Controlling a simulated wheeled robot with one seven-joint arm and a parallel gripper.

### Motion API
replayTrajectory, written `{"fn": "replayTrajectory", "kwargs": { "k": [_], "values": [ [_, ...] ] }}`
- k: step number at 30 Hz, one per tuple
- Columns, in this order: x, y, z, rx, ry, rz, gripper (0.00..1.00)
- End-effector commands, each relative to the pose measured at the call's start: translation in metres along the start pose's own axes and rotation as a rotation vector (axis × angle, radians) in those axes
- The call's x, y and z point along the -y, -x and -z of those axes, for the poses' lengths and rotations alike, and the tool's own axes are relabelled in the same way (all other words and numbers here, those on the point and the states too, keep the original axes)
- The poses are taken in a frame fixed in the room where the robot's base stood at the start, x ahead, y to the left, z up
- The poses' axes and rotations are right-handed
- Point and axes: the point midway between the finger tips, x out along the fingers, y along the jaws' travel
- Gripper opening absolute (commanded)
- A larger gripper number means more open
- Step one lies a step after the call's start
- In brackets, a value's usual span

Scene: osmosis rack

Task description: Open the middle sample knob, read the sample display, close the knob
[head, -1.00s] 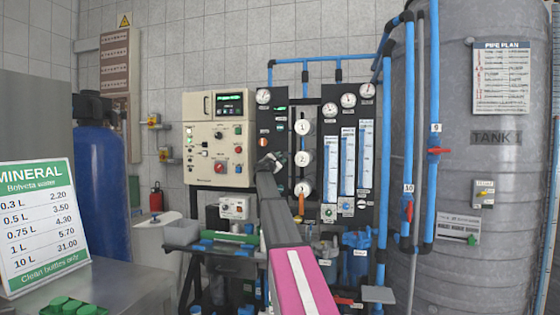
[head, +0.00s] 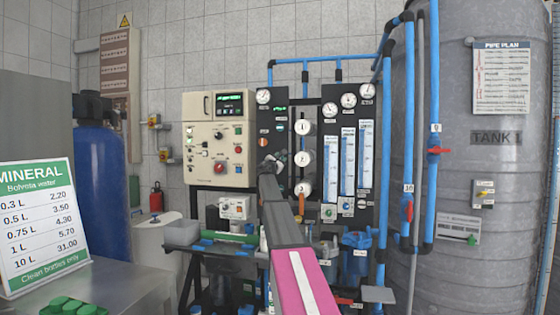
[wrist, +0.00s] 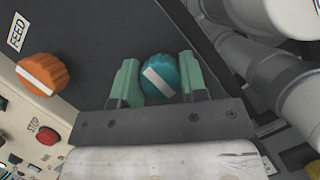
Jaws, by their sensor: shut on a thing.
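A teal round knob (wrist: 158,76) with a white bar across it sits on the dark panel in the wrist view. The bar lies at a slant. My gripper (wrist: 158,82) has its green fingers on either side of the knob and is shut on it. In the head view my gripper (head: 274,159) is at the black panel, left of the white vessel ends, and the arm hides the teal knob. An orange knob (wrist: 43,74) beside the FEED label is left of it in the wrist view. A lit display (head: 229,104) is on the cream control box; its text is too small to read.
The cream box (head: 199,164) has a red stop button (wrist: 47,136) close to my gripper. White vessel ends (head: 303,158) stand just right of it. Blue pipes (head: 383,200) and a grey tank (head: 470,190) fill the right side. A counter with a price sign (head: 40,225) is front left.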

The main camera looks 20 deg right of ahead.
Motion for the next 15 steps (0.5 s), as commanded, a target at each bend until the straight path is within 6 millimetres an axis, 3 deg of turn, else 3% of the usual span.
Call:
{"fn": "replayTrajectory", "kwargs": {
  "k": [1, 2, 3, 15],
  "values": [
    [0.0005, 0.0018, 0.0011, -0.002, 0.001, 0.000, 0.16],
    [0.0006, 0.0018, 0.0011, -0.002, 0.001, 0.000, 0.49],
    [0.0006, 0.0018, 0.0010, -0.002, 0.001, 0.000, 0.62],
    [0.0005, 0.0040, 0.0001, 0.000, 0.000, 0.001, 0.65]
  ]
}}
